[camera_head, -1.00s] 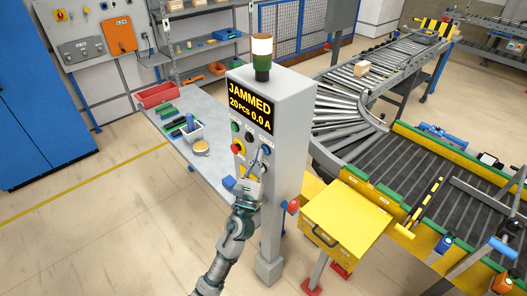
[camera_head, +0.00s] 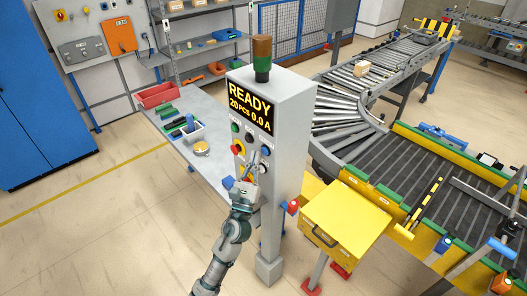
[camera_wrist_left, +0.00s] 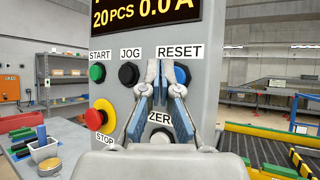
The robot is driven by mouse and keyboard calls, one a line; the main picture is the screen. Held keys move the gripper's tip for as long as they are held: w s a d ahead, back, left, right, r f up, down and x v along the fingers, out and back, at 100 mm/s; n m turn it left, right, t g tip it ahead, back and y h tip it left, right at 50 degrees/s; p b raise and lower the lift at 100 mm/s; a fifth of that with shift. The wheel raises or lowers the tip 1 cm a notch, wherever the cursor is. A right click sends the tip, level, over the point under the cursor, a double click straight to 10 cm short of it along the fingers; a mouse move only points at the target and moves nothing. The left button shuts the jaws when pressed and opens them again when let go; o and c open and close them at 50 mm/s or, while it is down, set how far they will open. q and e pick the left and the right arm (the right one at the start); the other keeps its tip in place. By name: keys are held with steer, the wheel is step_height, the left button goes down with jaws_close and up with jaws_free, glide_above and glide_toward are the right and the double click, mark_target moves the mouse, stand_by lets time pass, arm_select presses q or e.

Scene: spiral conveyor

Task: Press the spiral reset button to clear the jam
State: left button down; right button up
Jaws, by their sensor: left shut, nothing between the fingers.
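The grey control cabinet (camera_head: 281,118) carries a display (camera_head: 249,107) reading READY, 20 PCS and 0.0 A. The blue button (camera_wrist_left: 181,75) under the RESET label (camera_wrist_left: 180,51) is partly covered by a finger in the left wrist view. It also shows on the panel in the head view (camera_head: 266,151). My left gripper (camera_wrist_left: 160,68) is shut and empty, its tips in front of the panel between the black JOG button (camera_wrist_left: 128,74) and the blue one. It also shows in the head view (camera_head: 258,156). Whether the tips touch the panel cannot be told. My right gripper is out of view.
A green START button (camera_wrist_left: 97,73), a red STOP button (camera_wrist_left: 101,115) on yellow and a ZERO button (camera_wrist_left: 159,137) sit close by. A brown-topped signal tower (camera_head: 262,58) stands on the cabinet. A yellow box (camera_head: 345,222) and conveyor (camera_head: 345,116) lie right, a workbench (camera_head: 203,171) left.

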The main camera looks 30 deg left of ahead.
arm_select(q)
steer(key=shift+s, duration=0.1)
steer(key=s, duration=0.1)
steer(key=s+a, duration=0.1)
steer(key=s, duration=0.1)
steer(key=s+a, duration=0.1)
steer(key=shift+s+p, duration=0.25)
steer(key=shift+p, duration=0.1)
stand_by(0.8)
